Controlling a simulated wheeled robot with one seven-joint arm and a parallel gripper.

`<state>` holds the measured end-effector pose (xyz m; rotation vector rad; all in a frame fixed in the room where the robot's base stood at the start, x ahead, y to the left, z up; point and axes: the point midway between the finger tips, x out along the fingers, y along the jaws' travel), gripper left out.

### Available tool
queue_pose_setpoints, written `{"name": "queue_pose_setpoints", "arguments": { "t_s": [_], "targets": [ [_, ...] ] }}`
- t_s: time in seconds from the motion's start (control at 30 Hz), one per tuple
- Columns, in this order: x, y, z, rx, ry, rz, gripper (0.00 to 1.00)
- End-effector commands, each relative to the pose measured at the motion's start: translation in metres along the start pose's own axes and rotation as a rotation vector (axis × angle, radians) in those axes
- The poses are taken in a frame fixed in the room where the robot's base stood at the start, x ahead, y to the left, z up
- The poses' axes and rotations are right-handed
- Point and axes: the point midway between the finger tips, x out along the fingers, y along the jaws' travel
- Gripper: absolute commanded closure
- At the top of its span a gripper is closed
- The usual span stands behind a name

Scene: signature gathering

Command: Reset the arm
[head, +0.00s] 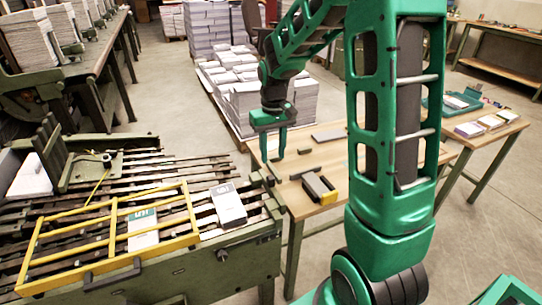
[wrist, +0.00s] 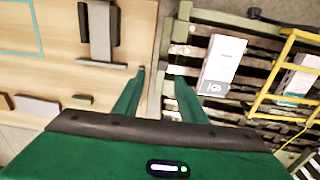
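My green arm (head: 392,130) rises at the right of the head view and bends over to the left. My gripper (head: 267,155) hangs above the left edge of the wooden table (head: 330,160), fingers pointing down. It also shows in the wrist view (wrist: 158,72), where its two fingers stand apart with nothing between them. The gripper is open and empty.
A slatted machine bed (head: 235,245) with a yellow frame (head: 113,240) stands at the left. Booklet stacks (head: 229,206) lie on it, one under the frame. A grey and yellow tool (head: 320,188) is on the table. Paper piles (head: 255,105) stand behind.

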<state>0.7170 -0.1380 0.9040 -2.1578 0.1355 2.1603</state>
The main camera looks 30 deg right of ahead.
Motion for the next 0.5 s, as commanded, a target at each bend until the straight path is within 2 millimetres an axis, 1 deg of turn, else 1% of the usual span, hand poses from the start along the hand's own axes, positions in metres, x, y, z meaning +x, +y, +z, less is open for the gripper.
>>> {"name": "queue_pose_setpoints", "arguments": {
  "t_s": [0.37, 0.47, 0.5],
  "targets": [
    [0.000, 0.000, 0.000, 0.001, 0.000, 0.000, 0.62],
    [-0.006, 0.005, 0.007, 0.013, 0.002, 0.005, 0.62],
    [-0.010, 0.008, 0.013, 0.023, 0.002, 0.009, 0.62]
  ]
}}
